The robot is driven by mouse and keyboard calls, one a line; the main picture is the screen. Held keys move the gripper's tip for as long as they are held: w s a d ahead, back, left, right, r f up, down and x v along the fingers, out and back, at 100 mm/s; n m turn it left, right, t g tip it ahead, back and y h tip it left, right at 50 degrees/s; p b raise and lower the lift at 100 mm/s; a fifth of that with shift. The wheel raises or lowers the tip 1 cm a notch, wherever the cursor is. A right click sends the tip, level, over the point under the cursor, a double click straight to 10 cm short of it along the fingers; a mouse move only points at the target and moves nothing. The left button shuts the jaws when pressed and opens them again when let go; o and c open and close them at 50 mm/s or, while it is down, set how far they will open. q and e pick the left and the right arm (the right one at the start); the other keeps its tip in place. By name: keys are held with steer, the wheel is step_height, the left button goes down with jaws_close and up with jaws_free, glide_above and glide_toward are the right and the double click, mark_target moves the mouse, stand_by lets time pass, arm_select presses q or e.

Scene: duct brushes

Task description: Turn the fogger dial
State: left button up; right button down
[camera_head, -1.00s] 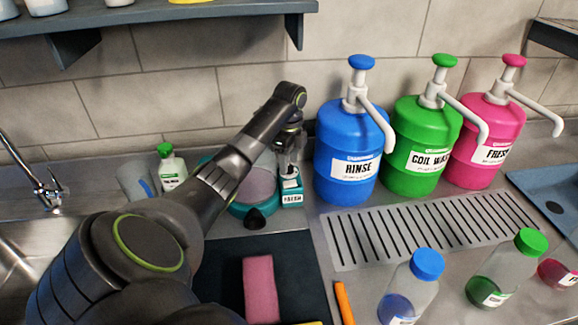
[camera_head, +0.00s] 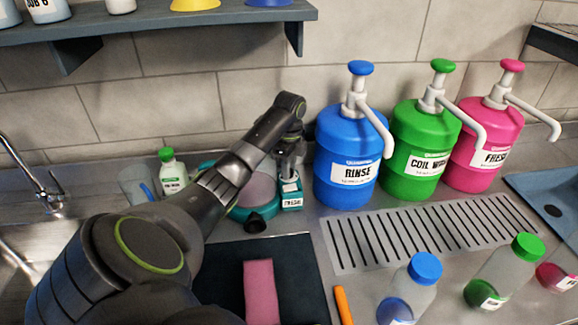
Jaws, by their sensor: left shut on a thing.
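The fogger (camera_head: 235,213) is a teal, rounded unit at the back of the counter, partly hidden by my left arm. It has a black nozzle-like part (camera_head: 255,223) at its front. A small teal block (camera_head: 292,201) with a white label stands at its right side. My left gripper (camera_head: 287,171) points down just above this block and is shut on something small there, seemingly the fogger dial. The dial itself is hidden by the fingers. My right gripper is not in view.
Blue (camera_head: 345,150), green (camera_head: 418,150) and pink (camera_head: 484,145) pump jugs stand right of the gripper. A slotted drain (camera_head: 430,233) lies before them. A pink sponge (camera_head: 260,290) lies on a dark mat; capped bottles stand at front right.

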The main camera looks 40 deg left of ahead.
arm_select(q)
steer(key=n+p, duration=0.3)
steer(key=p, duration=0.1)
steer(key=n+p, duration=0.3)
steer(key=p, duration=0.1)
steer(key=n+p, duration=0.3)
steer(key=p, duration=0.1)
steer(key=shift+r+n, duration=0.35)
steer(key=shift+n, duration=0.05)
steer(key=n+p, duration=0.3)
steer(key=n, duration=0.1)
steer(key=shift+a+f, duration=0.1)
steer(key=shift+f+n+p, duration=0.1)
steer(key=shift+n+p, duration=0.7)
steer(key=shift+n, duration=0.6)
steer(key=shift+w, duration=0.1)
steer(key=o, duration=1)
steer(key=shift+f, duration=0.1)
